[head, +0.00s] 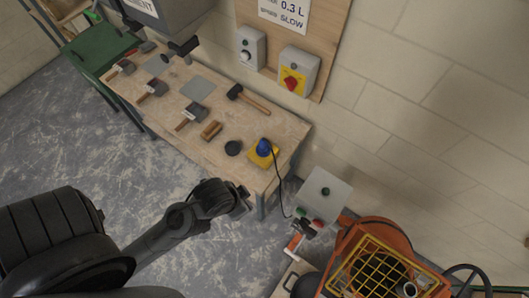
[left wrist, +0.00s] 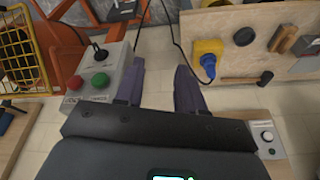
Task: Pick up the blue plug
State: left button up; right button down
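The blue plug (head: 264,146) sits on a yellow block (head: 262,160) at the right end of the workbench, with a dark cable running down from it. In the left wrist view the blue plug (left wrist: 208,62) is by the yellow block (left wrist: 208,47), to the right of the fingers. My left gripper (head: 247,198) is in front of the bench's near edge, apart from the plug. In the left wrist view my left gripper (left wrist: 160,85) is open, with two purple-grey fingers apart and nothing between them. My right gripper is not in view.
The workbench (head: 285,130) carries a mallet (head: 248,98), several brushes or scrapers and a black round piece (head: 233,148). A grey control box (head: 324,190) with red and green buttons and an orange machine (head: 385,235) with a yellow grille stand at the right.

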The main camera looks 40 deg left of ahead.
pick_arm(q)
jog(key=o, duration=0.6)
jog(key=shift+w, duration=0.1)
